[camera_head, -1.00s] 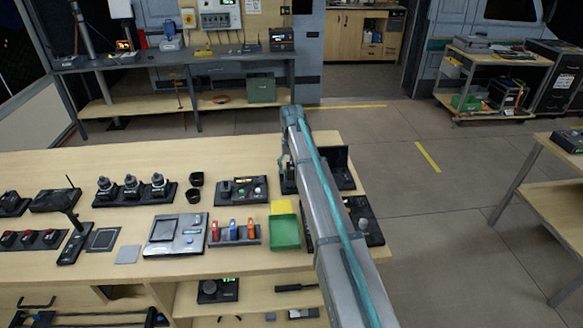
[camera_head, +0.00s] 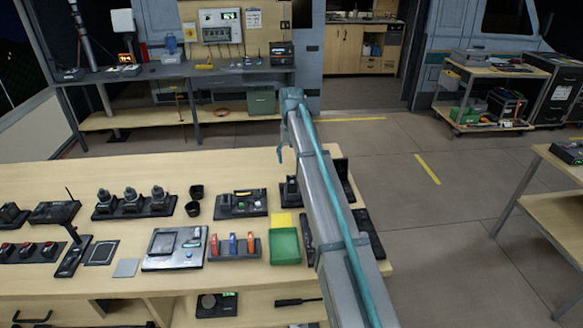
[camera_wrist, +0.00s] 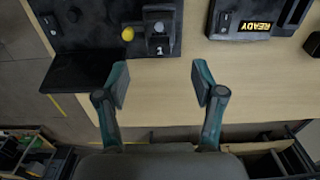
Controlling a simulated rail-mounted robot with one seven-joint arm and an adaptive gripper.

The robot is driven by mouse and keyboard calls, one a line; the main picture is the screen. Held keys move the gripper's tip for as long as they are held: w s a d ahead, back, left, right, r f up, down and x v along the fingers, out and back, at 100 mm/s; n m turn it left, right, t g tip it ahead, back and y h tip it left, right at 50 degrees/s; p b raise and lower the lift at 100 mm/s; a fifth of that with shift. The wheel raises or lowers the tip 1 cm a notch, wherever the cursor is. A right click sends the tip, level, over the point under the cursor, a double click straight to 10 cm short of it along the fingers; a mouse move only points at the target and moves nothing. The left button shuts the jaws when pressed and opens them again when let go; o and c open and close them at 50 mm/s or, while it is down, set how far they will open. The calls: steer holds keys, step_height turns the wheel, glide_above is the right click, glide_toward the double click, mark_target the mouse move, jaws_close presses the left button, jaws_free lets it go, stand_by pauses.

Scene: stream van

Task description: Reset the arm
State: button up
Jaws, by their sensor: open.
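My gripper (camera_wrist: 160,83) is open in the wrist view, with two teal fingers wide apart and nothing between them. It hangs over the edge of the wooden bench (camera_wrist: 175,108). In the head view my arm reaches out over the right end of the bench (camera_head: 130,171). A part of my gripper (camera_head: 283,147) shows at the arm's far end, but its fingertips are not clear there.
A black unit with a yellow knob (camera_wrist: 127,34) and a unit marked READY (camera_wrist: 255,27) lie ahead of the fingers. A green tray (camera_head: 285,246) and a switch panel (camera_head: 235,245) lie left of my arm.

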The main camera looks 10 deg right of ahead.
steer(key=shift+r, duration=0.6)
